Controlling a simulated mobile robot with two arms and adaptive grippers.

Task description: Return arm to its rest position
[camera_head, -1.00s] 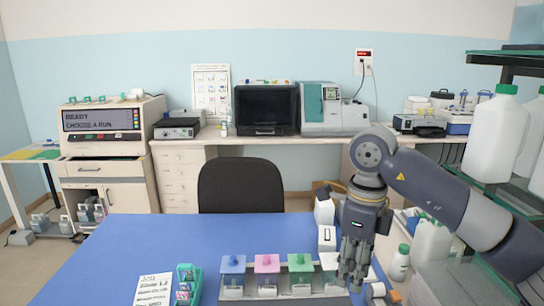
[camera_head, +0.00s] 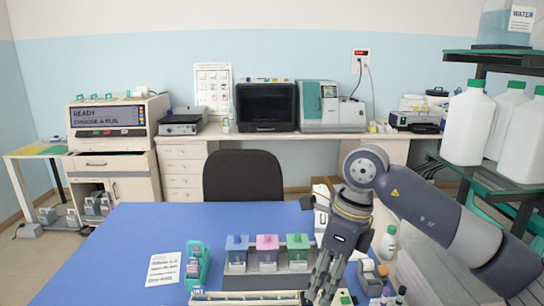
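My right arm comes in from the right. Its gripper (camera_head: 322,287) points down over the front right part of the blue table (camera_head: 110,235), just right of the staining jars. I cannot tell whether its fingers are open or shut, and no held object is clearly visible between them. The jars, with a blue lid (camera_head: 237,242), a pink lid (camera_head: 267,242) and a green lid (camera_head: 297,241), stand in a grey holder. My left gripper is not in view.
A green slide rack (camera_head: 197,268) and a printed sheet (camera_head: 164,269) lie left of the jars. A pale strip-like holder (camera_head: 245,298) lies in front. Small bottles (camera_head: 386,297) stand at the right front. A black chair (camera_head: 243,176) is behind the table. White jugs (camera_head: 469,125) fill the right shelf.

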